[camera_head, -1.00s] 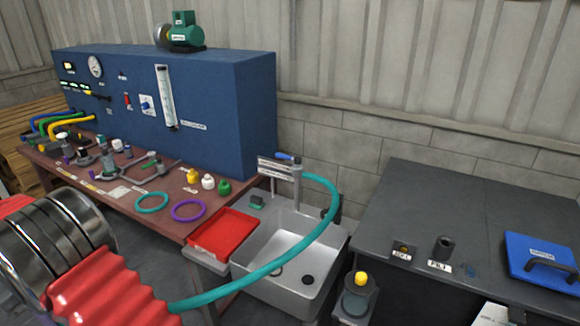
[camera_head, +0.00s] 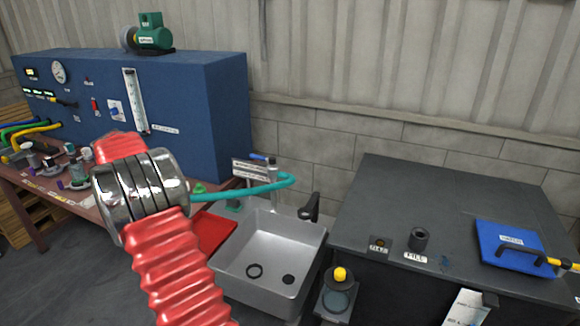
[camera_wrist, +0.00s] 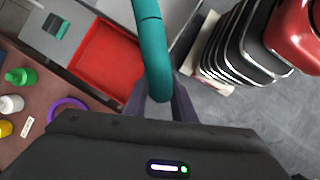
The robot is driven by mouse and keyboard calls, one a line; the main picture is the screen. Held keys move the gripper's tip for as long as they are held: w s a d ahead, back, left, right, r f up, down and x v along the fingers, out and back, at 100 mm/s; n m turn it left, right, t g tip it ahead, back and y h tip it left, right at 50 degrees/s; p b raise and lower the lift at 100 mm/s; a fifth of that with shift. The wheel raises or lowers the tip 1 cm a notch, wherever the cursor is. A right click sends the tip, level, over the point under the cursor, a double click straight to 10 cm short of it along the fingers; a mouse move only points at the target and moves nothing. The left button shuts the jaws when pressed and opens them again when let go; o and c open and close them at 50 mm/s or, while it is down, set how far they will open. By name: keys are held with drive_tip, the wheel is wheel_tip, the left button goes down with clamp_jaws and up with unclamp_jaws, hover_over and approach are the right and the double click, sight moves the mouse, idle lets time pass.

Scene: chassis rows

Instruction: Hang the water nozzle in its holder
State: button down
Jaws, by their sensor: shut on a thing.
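The teal water hose (camera_head: 275,184) rises from a post at the back of the sink and runs left behind my arm. In the wrist view its thick teal end piece (camera_wrist: 152,45), apparently the nozzle, passes down between my fingers. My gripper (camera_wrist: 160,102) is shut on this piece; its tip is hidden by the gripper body. In the head view my arm hides the gripper. A black upright fitting (camera_head: 311,208) stands at the sink's back right corner; I cannot tell for sure whether it is the holder.
The grey sink (camera_head: 265,262) has a red tray (camera_head: 214,233) at its left. The red workbench (camera_head: 37,182) with small parts and a blue panel (camera_head: 185,110) stand left. A dark bench (camera_head: 400,205) with a black cup (camera_head: 419,239) and blue case (camera_head: 512,247) stands right.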

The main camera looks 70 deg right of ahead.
drive_tip(key=s+d+r+n, duration=0.1)
drive_tip(key=s+d+r, duration=0.2)
drive_tip(key=s+d, duration=0.5)
drive_tip(key=s+d+r+n+h, duration=0.1)
drive_tip(key=s+d+r, duration=0.3)
drive_tip(key=s+d, duration=0.4)
drive_tip(key=s+d+r+n, duration=0.1)
drive_tip(key=s+d+r, duration=0.2)
drive_tip(key=s+d, duration=0.5)
drive_tip(key=s, duration=0.9)
drive_tip(key=shift+s+d+r+n+t, duration=0.25)
drive_tip(key=shift+s+r+n+t, duration=0.05)
drive_tip(key=shift+t, duration=0.1)
drive_tip(key=shift+f, duration=0.1)
drive_tip(key=shift+f, duration=2.2)
wheel_tip(320, 180, down, 7)
idle(0.4)
drive_tip(key=c, duration=1.4)
unclamp_jaws()
drive_tip(key=shift+s, duration=0.1)
drive_tip(key=shift+r, duration=0.1)
